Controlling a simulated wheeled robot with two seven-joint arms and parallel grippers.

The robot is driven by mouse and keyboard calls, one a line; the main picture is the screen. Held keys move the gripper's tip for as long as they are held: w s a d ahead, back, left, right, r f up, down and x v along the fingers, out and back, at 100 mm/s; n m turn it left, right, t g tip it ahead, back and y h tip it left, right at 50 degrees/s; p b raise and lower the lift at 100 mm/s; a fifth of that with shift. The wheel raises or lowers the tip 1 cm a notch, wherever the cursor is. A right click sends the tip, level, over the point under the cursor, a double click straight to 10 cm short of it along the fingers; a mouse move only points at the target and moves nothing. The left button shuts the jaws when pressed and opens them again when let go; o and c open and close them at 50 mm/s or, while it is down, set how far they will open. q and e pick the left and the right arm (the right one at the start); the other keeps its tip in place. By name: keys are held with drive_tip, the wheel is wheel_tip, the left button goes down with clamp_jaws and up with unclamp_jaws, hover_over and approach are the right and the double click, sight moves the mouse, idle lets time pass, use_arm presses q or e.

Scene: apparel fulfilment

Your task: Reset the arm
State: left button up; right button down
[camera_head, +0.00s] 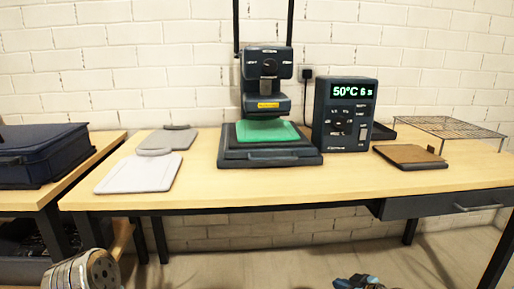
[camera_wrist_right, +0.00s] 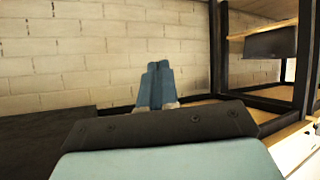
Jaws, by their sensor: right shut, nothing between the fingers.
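My right gripper (camera_head: 364,283) shows only in part at the bottom edge of the head view, low in front of the table and clear of everything on it. In the right wrist view its two blue fingers (camera_wrist_right: 155,86) are pressed together, shut with nothing between them. They point toward a pale brick wall. My left gripper is not in view. A round, banded part of my own arm (camera_head: 82,272) shows at the bottom left of the head view.
The wooden table (camera_head: 310,185) holds a heat press (camera_head: 268,155) with green cloth, a control box (camera_head: 343,115) reading 50°C 6 s, pale boards (camera_head: 138,174), a brown pad (camera_head: 410,156) and a wire rack (camera_head: 450,128). A dark case (camera_head: 40,155) sits left.

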drive_tip(key=s+a+f+m+g, duration=0.3)
drive_tip(key=s+a+f, duration=0.2)
drive_tip(key=s+f, duration=0.25)
drive_tip(key=s+a+f+m+g, duration=0.3)
drive_tip(key=s+a+f, duration=0.3)
drive_tip(key=f, duration=0.3)
drive_tip(key=s+f+m+g+h, duration=0.15)
drive_tip(key=s+f, duration=0.25)
drive_tip(key=s, duration=0.4)
drive_tip(key=s+f+m+g, duration=0.3)
drive_tip(key=s, duration=0.6)
drive_tip(key=shift+n+t, duration=0.35)
drive_tip(key=shift+n, duration=0.4)
drive_tip(key=w+a+r, duration=0.2)
drive_tip(key=w+a, duration=0.1)
drive_tip(key=shift+w, duration=0.15)
